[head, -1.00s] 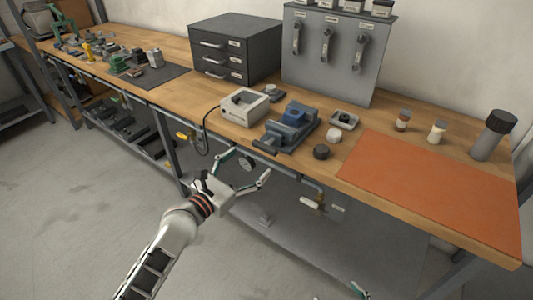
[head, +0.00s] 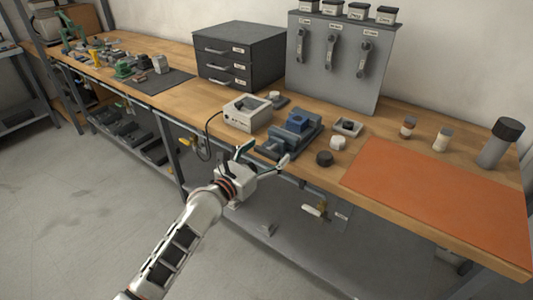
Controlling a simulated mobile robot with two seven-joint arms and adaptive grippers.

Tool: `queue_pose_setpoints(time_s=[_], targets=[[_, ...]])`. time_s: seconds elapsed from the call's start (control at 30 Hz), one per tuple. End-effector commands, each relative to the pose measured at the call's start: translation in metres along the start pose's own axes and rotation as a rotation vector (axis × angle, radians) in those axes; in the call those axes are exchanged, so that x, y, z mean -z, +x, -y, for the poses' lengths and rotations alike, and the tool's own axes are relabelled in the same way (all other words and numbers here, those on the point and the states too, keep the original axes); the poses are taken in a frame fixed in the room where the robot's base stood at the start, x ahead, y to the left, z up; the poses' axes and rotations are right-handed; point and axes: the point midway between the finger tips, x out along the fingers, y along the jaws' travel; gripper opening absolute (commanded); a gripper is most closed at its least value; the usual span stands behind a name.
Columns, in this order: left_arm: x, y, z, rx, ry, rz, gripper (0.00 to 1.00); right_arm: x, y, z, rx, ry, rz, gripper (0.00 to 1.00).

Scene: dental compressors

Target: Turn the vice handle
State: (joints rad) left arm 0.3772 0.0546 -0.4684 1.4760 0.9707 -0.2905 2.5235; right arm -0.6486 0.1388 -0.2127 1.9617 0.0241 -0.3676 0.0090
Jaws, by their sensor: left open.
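The blue and grey vice (head: 296,127) sits near the front edge of the wooden bench, mid-picture in the head view. Its grey front end (head: 268,150) points toward the bench edge and my gripper; I cannot clearly make out the handle there. My left gripper (head: 263,157) is open and empty at the bench's front edge, just in front of the vice. Its two fingers are spread, one to each side of the vice's front end, with no clear contact visible. My right gripper is out of view.
A light box with a cable (head: 247,112) stands left of the vice. A black round piece (head: 324,158) and a white one (head: 338,143) lie to its right. An orange mat (head: 430,190) covers the bench's right part. A pipe with a yellow valve (head: 318,208) hangs below the edge.

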Motion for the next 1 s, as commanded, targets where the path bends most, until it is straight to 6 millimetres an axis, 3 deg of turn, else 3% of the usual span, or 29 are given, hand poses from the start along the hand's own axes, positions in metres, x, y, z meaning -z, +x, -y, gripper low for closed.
queue_pose_setpoints(time_s=[0.13, 0.3, 0.67, 1.0], targets=[[0.0, 0.0, 0.0, 0.0, 0.0, 0.0, 0.79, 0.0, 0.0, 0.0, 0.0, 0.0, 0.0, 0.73], [0.0, 0.0, 0.0, 0.0, 0.001, 0.0, 0.4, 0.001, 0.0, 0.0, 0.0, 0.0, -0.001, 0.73], [0.0, 0.0, 0.0, 0.0, 0.034, -0.001, 0.4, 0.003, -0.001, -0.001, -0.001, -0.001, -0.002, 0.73], [-0.002, 0.0, 0.001, -0.001, 0.246, -0.001, 0.4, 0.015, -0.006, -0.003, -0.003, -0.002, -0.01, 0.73]])
